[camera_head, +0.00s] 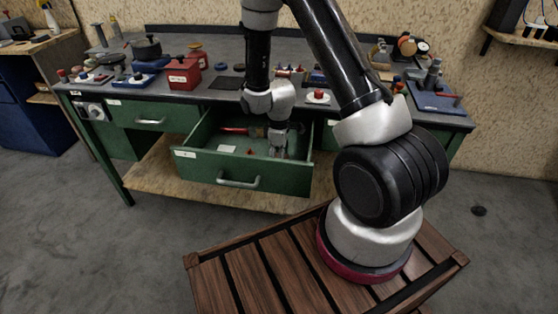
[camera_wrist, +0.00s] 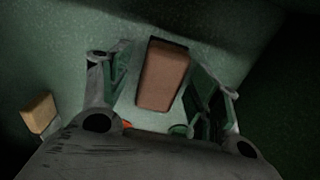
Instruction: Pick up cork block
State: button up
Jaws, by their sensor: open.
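A reddish-brown block (camera_wrist: 163,76), probably the cork block, lies on the green drawer floor in the wrist view. My gripper (camera_wrist: 160,84) is open, with one finger on each side of the block and a visible gap at both sides. I cannot tell how far above the floor the fingertips are. In the head view my gripper (camera_head: 279,148) points down into the open green drawer (camera_head: 240,178). The block cannot be made out there, as my gripper and wrist cover that part.
A tan block (camera_wrist: 38,110) lies to the left in the wrist view. A red-handled tool (camera_head: 236,130) and a white card (camera_head: 227,149) lie in the drawer. The drawer walls stand close around my gripper. The bench top (camera_head: 225,84) above is crowded.

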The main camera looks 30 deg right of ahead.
jog(key=c, duration=1.1)
notch_tip(320, 180, up, 10)
jog(key=shift+r, duration=0.1)
